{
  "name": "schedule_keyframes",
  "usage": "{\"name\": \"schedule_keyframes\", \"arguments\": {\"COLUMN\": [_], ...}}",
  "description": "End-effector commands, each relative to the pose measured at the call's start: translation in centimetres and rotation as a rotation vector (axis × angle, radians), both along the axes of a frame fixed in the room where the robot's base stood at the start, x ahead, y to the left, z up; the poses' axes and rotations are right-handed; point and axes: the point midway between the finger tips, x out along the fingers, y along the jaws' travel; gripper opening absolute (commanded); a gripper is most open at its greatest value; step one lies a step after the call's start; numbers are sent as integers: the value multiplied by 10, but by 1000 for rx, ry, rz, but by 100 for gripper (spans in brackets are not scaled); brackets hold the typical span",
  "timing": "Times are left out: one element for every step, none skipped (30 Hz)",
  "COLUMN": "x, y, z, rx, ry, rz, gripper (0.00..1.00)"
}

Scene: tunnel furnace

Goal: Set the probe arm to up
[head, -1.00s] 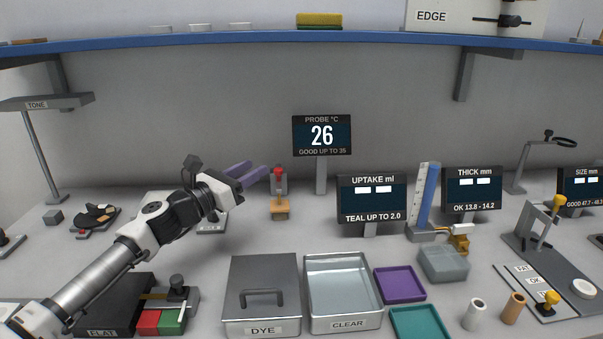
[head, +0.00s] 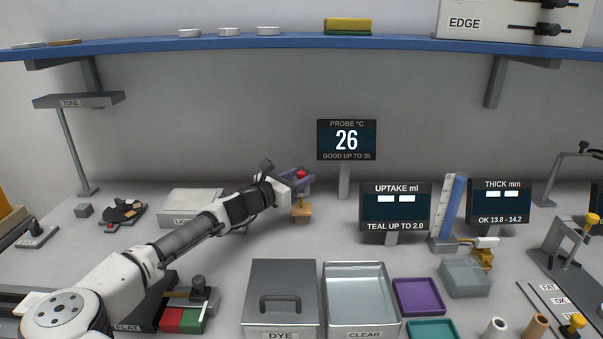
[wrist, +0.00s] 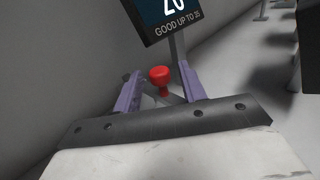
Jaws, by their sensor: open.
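The probe arm's red knob (head: 301,174) stands at the back of the bench, in front of the PROBE °C display (head: 346,140), which reads 26. Its orange-tan base block (head: 302,210) shows below my gripper. My gripper (head: 298,178) is open, its purple fingers level with the knob. In the wrist view the red knob (wrist: 160,76) sits between the two purple fingers (wrist: 160,92), with a gap on each side. The grey lever under the knob is mostly hidden, so I cannot tell its position.
A grey box (head: 192,203) lies left of my gripper. The DYE tank (head: 281,325), the CLEAR tank (head: 361,325) and a purple tray (head: 418,296) stand in front. The UPTAKE display (head: 395,206) is to the right. A blue shelf (head: 250,43) runs above.

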Motion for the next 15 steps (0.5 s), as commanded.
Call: {"name": "schedule_keyframes", "arguments": {"x": [3,5,6,7,8,8,8,8,8,8,8,8,8,8,8], "y": [-4,-5,-6,-7,-8,-8,-8,-9,-9,-9,-8,-8,-8,-8,-8], "z": [1,1,0,0,0,0,0,0,0,0,0,0,0,0,0], "rx": [0,0,0,0,0,-1,0,0,0,0,0,0,0,0,0], "ry": [0,0,0,0,0,1,0,0,0,0,0,0,0,0,0], "rz": [-1,-1,0,1,1,1,1,1,1,1,1,1,1,1,0], "gripper": [41,41,41,41,41,41,41,41,41,41,41,41,41,37,32]}}
